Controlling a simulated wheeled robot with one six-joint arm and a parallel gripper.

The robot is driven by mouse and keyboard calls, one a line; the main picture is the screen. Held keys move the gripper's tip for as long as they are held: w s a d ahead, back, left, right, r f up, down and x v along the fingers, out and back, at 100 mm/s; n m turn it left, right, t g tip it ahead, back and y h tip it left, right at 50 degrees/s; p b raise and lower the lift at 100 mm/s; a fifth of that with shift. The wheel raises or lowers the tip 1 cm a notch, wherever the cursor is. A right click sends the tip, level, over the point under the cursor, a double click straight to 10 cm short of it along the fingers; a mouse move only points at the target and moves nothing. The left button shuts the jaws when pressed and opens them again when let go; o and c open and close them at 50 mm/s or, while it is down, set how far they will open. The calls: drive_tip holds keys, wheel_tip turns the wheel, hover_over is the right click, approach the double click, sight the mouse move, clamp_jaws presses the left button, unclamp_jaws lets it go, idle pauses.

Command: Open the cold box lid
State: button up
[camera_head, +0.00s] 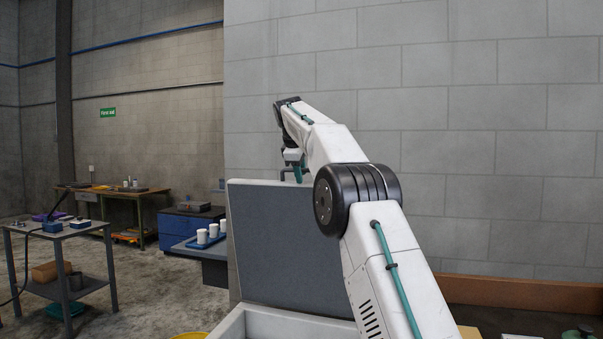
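The cold box lid (290,245) is a large grey panel. It stands nearly upright at the back of the box, in the middle of the view. The white cold box (290,326) shows only its rim and upper part at the bottom edge. Its inside is mostly out of view. My gripper (298,172) is small and partly hidden at the end of my arm, by the lid's top edge. I cannot tell whether it touches the lid or whether its fingers are open.
My arm crosses in front of the lid's right side. A block wall (480,130) stands behind. On the left are a metal cart (60,240), a workbench (125,195), a blue cabinet (185,225) and a blue tray (198,241) with white cups. Floor between them is clear.

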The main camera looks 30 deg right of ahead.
drive_tip(key=shift+a, duration=0.1)
drive_tip(key=v, duration=0.7)
drive_tip(key=shift+r, duration=0.35)
drive_tip(key=shift+s+a, duration=0.1)
drive_tip(key=s+a+f+m+g+y, duration=0.1)
drive_tip(key=s+a+f+m, duration=0.1)
drive_tip(key=s+a, duration=0.75)
drive_tip(key=s+a+f+m+y, duration=0.25)
drive_tip(key=s+a, duration=0.35)
drive_tip(key=s, duration=0.7)
drive_tip(key=s+a+f+m, duration=0.2)
drive_tip(key=s+a+f, duration=0.1)
drive_tip(key=s+f, duration=1)
drive_tip(key=s+a+f+m+g+y, duration=0.1)
drive_tip(key=s+a+f, duration=0.3)
drive_tip(key=s+f, duration=0.9)
drive_tip(key=s, duration=0.3)
drive_tip(key=shift+f+m+g, duration=0.25)
drive_tip(key=shift+m+g, duration=0.05)
drive_tip(key=shift+m, duration=0.05)
